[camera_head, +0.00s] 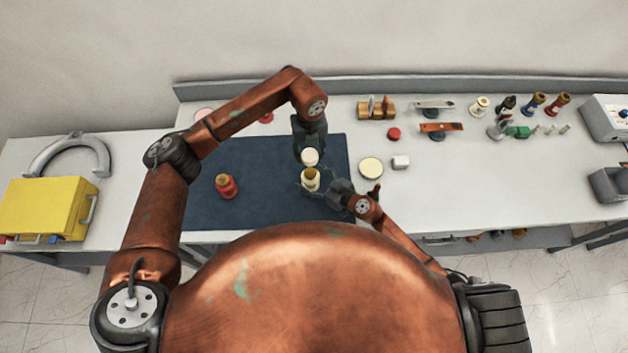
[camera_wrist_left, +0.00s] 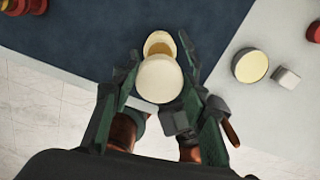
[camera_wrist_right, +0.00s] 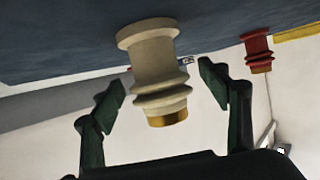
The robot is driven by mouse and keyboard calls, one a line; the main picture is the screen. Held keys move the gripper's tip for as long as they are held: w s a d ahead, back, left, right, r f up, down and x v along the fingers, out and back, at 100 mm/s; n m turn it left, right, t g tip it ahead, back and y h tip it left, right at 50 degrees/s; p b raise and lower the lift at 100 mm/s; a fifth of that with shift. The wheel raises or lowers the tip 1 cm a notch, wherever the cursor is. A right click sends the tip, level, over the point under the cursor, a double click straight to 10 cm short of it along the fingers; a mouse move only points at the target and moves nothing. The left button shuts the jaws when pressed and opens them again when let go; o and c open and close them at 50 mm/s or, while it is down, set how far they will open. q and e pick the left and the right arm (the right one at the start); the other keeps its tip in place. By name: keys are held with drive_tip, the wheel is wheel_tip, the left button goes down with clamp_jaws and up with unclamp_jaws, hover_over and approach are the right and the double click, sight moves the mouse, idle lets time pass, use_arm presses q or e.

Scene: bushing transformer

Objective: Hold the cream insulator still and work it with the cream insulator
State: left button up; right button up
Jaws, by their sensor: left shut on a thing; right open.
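The cream insulator (camera_head: 310,183) stands upright on the dark blue mat (camera_head: 260,200), its brass-coloured top up. It also shows in the right wrist view (camera_wrist_right: 155,62), upside down in that picture, between the fingers of my right gripper (camera_wrist_right: 160,88). Those fingers are open, with gaps on both sides. My left gripper (camera_head: 310,148) is shut on a round cream piece (camera_wrist_left: 160,78), close to the insulator in the head view. In the left wrist view the piece partly covers the insulator (camera_wrist_left: 158,44). I cannot tell whether the two touch.
A red insulator (camera_head: 226,187) stands on the mat to the left. A pale disc (camera_head: 371,168) and a small white block (camera_head: 401,162) lie right of the mat.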

drive_tip(key=shift+f, duration=0.1)
drive_tip(key=shift+c, duration=0.3)
drive_tip(key=shift+w, duration=0.1)
drive_tip(key=c, duration=1.4)
drive_tip(key=shift+c, duration=0.7)
use_arm(q)
drive_tip(key=shift+f, duration=2.05)
